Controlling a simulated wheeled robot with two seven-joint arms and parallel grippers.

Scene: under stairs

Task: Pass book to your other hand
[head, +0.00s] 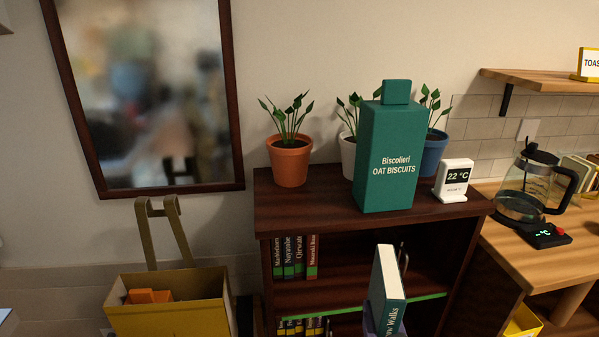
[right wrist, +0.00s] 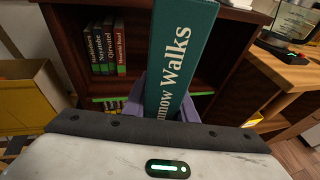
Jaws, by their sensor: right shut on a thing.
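A teal book (head: 390,285) with white page edges and a spine reading "...ow Walks" stands roughly upright at the bottom right of the head view, in front of the bookcase. My right gripper (head: 376,322) is shut on its lower part. In the right wrist view the book (right wrist: 178,60) rises from between the purple-grey fingers (right wrist: 168,98), its spine toward the camera; the start of the title is hidden. My left gripper is in neither view.
A dark bookcase (head: 330,197) holds books (head: 295,257), potted plants (head: 290,158), a green biscuit box (head: 390,155) and a temperature display (head: 453,181). A yellow bin (head: 170,312) stands left. A wooden counter (head: 555,250) with a coffee pot (head: 525,190) stands right.

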